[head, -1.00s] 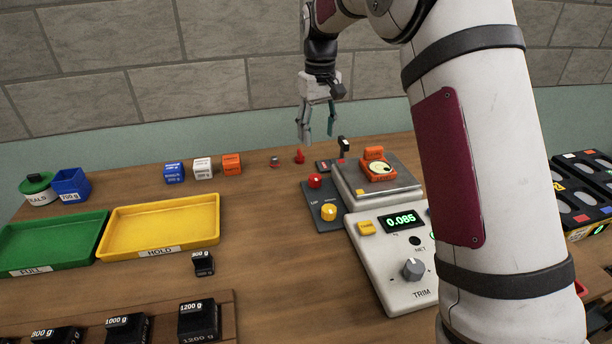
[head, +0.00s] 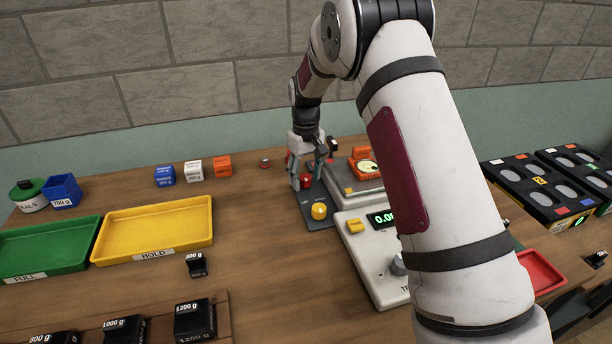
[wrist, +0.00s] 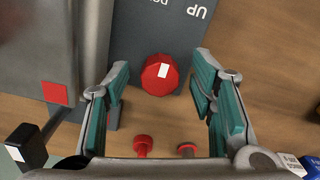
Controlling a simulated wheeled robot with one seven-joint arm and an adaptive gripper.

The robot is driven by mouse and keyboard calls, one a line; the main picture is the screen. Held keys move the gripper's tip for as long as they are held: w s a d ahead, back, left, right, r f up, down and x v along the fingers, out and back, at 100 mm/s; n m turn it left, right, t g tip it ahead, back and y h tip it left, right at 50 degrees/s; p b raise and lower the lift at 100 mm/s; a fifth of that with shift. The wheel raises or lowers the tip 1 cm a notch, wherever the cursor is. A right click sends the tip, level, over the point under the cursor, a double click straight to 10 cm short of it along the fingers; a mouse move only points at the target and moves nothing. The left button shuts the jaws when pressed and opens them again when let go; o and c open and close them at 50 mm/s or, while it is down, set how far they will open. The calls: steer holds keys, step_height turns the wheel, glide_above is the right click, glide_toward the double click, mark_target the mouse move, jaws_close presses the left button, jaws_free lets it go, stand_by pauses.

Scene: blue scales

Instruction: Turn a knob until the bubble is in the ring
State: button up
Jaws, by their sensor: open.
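The red knob (head: 306,181) stands on a dark grey panel (head: 316,203) and has a white mark on its top. My gripper (head: 299,176) is open and low over the red knob. In the wrist view the red knob (wrist: 158,84) lies between the two open fingers, with a gap on each side. The orange bubble level (head: 361,154) sits on the scale's plate (head: 368,188), with a pale round vial (head: 366,167). My arm partly covers it, and I cannot tell where the bubble is.
The scale body (head: 353,257) stands right of the panel, its display and trim knob partly hidden by my arm. Two small red pegs (wrist: 143,145) lie near the fingers. Orange, white and blue cubes stand at the back left. A yellow tray (head: 150,229) is farther left.

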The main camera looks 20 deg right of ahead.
steer(key=shift+f, duration=0.2)
steer(key=c, duration=1.2)
steer(key=shift+o, duration=0.3)
steer(key=m+b, duration=0.2)
steer(key=m, duration=0.2)
steer(key=shift+a+m, duration=0.1)
steer(key=shift+m, duration=0.2)
steer(key=shift+m+b, duration=0.65)
steer(key=shift+m, duration=1.95)
